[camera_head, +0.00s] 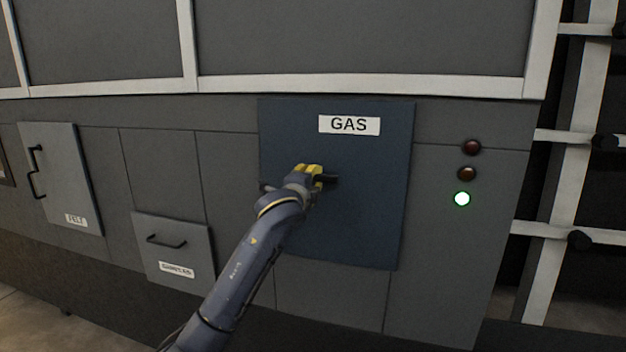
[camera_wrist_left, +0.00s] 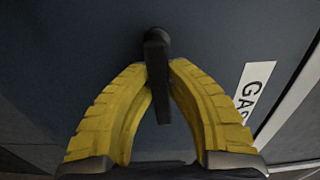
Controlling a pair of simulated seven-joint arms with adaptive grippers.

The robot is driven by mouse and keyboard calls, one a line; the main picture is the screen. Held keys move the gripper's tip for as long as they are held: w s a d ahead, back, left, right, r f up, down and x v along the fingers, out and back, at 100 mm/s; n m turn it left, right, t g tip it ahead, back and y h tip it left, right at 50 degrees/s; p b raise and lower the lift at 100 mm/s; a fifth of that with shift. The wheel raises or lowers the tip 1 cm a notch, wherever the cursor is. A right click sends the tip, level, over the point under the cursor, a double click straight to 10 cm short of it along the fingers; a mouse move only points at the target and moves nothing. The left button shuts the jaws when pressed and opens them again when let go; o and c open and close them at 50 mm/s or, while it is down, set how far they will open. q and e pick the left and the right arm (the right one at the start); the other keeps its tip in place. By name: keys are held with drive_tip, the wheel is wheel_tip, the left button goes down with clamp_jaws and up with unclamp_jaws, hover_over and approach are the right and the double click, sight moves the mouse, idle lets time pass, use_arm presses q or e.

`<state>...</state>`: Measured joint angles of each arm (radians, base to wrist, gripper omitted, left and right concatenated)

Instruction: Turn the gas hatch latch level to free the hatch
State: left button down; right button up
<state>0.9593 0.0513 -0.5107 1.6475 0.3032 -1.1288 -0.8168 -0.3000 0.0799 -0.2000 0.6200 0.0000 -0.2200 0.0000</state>
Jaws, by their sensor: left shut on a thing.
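The gas hatch (camera_head: 370,222) is a dark blue panel with a white GAS label (camera_head: 349,125); it sits against the grey front with no clear gap. Its black latch lever (camera_head: 329,179) looks roughly level in the head view, its visible end pointing right. My left gripper (camera_head: 312,174), with yellow fingers, is at the latch and hides part of it. In the left wrist view the gripper (camera_wrist_left: 161,80) is shut on the latch lever (camera_wrist_left: 163,108), one finger on each side, close to the round pivot (camera_wrist_left: 155,36). My right gripper is not in view.
Left are a handled FELT panel (camera_head: 62,180) and a lower handled panel (camera_head: 172,250). A pale frame bar (camera_head: 350,84) runs above the hatch.

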use_arm(q)
drive_tip(key=shift+r, duration=0.1)
idle(0.3)
drive_tip(key=c, duration=1.3)
unclamp_jaws()
drive_tip(key=v, duration=1.2)
drive_tip(key=shift+a, duration=0.1)
